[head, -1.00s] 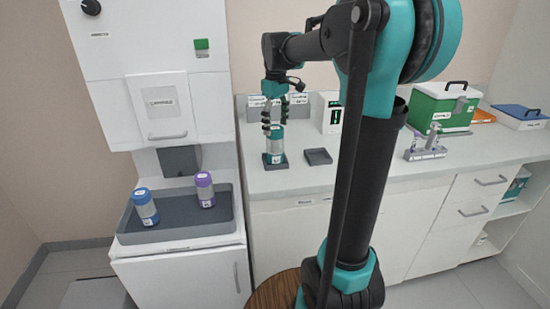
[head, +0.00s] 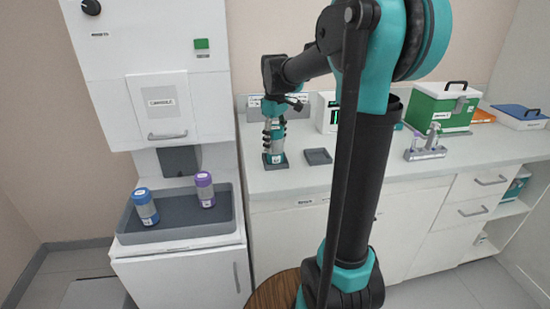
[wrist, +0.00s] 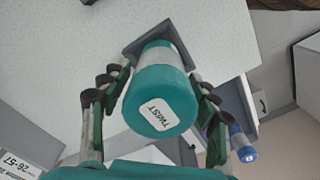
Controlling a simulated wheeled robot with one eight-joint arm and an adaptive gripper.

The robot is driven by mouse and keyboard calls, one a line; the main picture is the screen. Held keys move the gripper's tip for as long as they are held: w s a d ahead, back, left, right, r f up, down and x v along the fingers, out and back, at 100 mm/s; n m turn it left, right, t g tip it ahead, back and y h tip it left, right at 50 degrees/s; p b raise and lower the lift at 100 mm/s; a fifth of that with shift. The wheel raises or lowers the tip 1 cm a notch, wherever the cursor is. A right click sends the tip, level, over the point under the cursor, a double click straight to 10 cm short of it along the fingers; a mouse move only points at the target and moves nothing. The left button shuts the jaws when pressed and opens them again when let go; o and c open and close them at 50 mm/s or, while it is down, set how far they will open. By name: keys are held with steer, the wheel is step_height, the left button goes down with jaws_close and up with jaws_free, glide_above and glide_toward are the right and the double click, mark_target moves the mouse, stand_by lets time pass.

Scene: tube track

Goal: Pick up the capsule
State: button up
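The capsule (head: 273,146) is a grey cylinder with teal ends. It stands upright on a small dark square base (head: 275,161) on the counter. In the wrist view its round teal lid (wrist: 162,98), labelled "TWIST", faces the camera. My gripper (head: 273,130) is above the capsule and points down, with its fingers on either side of it. In the wrist view the fingers of my gripper (wrist: 163,76) flank the capsule and look open, with small gaps beside the lid. Part of the capsule is hidden by the fingers in the head view.
An empty dark square holder (head: 318,156) sits just right of the capsule. A dark tray (head: 185,225) at left holds a blue-capped jar (head: 146,208) and a purple-capped jar (head: 205,190). A metal stand (head: 426,152) and a green box (head: 440,108) are further right.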

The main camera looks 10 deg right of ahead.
steer(key=c, duration=1.1)
steer(key=shift+o, duration=0.2)
step_height(320, 180, up, 20)
